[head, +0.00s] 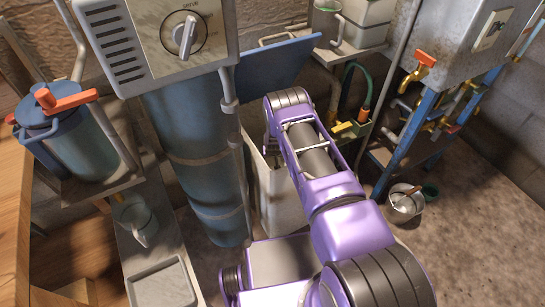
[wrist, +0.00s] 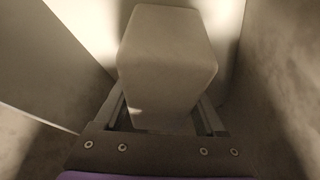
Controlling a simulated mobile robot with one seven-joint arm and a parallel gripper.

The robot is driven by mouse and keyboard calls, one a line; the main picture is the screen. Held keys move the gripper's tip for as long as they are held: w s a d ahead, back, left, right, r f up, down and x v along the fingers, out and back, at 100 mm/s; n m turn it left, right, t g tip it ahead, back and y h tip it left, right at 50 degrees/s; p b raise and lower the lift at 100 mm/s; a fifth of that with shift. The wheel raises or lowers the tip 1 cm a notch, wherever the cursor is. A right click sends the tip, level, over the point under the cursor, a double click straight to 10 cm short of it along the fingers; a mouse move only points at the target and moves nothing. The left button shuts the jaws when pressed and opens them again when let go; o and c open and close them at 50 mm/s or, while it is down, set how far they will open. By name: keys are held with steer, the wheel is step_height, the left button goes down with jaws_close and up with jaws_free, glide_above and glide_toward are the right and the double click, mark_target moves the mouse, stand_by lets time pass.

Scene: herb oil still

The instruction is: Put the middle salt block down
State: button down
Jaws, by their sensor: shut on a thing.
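The salt block (wrist: 165,55) is a pale, blunt-edged block in the middle of the wrist view. My gripper (wrist: 163,112) is shut on it, with a finger along each side. The block is down between pale walls, and I cannot tell whether its far end touches anything. In the head view my arm reaches down into an open off-white bin (head: 272,200), and the arm hides the gripper and the block there. No other salt block can be made out.
A blue lid panel (head: 285,68) stands raised behind the bin. A tall blue cylinder (head: 205,165) is close on the bin's left. A green hose (head: 352,75) and a blue-legged metal stand (head: 405,150) are to the right.

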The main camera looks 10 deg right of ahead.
mark_target(273, 160)
steer(key=shift+w, duration=0.1)
jaws_free()
steer(key=shift+f, duration=0.15)
steer(key=shift+s+r, duration=0.2)
steer(key=shift+r, duration=0.3)
steer(key=p+v, duration=0.2)
steer(key=v, duration=0.5)
